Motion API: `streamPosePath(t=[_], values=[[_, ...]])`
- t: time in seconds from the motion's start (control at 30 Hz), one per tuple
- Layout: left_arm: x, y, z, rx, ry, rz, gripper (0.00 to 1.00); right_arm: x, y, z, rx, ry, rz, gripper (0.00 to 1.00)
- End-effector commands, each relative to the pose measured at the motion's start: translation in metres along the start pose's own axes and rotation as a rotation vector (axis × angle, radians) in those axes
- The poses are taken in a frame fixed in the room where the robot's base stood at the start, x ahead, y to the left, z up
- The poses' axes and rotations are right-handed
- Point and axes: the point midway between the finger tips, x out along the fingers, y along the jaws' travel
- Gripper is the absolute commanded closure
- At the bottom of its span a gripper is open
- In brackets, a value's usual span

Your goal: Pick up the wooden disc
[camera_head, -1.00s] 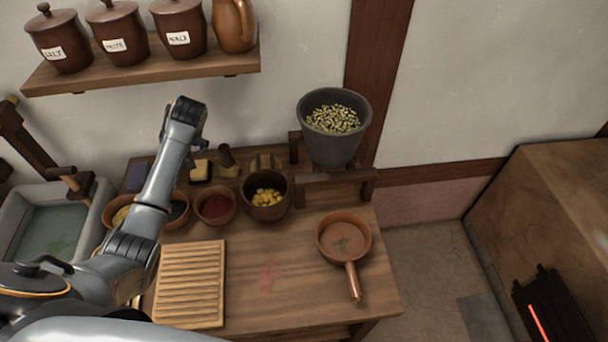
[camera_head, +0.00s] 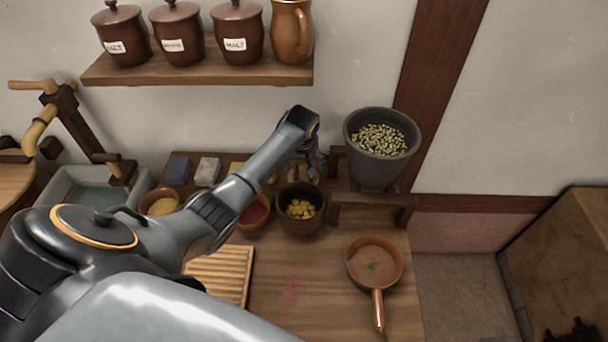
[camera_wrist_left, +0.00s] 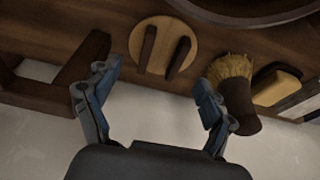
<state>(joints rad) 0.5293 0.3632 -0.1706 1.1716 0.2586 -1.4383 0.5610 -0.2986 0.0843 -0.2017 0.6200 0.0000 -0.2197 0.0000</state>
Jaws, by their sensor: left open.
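The wooden disc (camera_wrist_left: 151,59) shows in the left wrist view as a pale round piece with two dark bars across its face. It is on the worktop near the wall. My left gripper (camera_wrist_left: 157,76) is open, with one finger on each side of the disc's near edge and nothing held between them. In the head view my left gripper (camera_head: 310,160) hangs at the back of the table, and it and the arm hide most of the disc. I cannot tell whether the fingers touch it. My right gripper is not in view.
A brush (camera_wrist_left: 238,95) stands close beside the right finger in the wrist view. In the head view, a bowl of yellow pieces (camera_head: 301,211) is in front of the gripper. A grey hopper (camera_head: 380,165) on a wooden stand is to the right. A shelf (camera_head: 200,76) hangs above.

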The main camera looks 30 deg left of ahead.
Motion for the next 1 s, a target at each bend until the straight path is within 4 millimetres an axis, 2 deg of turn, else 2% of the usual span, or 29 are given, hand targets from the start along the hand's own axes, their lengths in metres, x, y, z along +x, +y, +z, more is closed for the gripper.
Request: streamPosePath(t=[0.1, 0.23, 0.57, 0.87, 1.0], values=[[0.017, 0.000, 0.002, 0.000, -0.003, -0.003, 0.18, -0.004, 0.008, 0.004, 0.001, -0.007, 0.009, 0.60], [0.032, 0.000, 0.002, 0.000, -0.001, -0.002, 0.18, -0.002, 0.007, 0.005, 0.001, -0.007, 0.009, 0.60], [0.038, 0.000, 0.001, 0.001, 0.001, -0.001, 0.18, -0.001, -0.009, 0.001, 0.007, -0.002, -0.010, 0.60], [0.038, 0.000, 0.002, 0.001, 0.001, -0.001, 0.77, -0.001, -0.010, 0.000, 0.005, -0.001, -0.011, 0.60], [0.038, 0.000, 0.001, 0.001, 0.001, -0.001, 0.77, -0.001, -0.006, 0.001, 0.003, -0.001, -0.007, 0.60]])
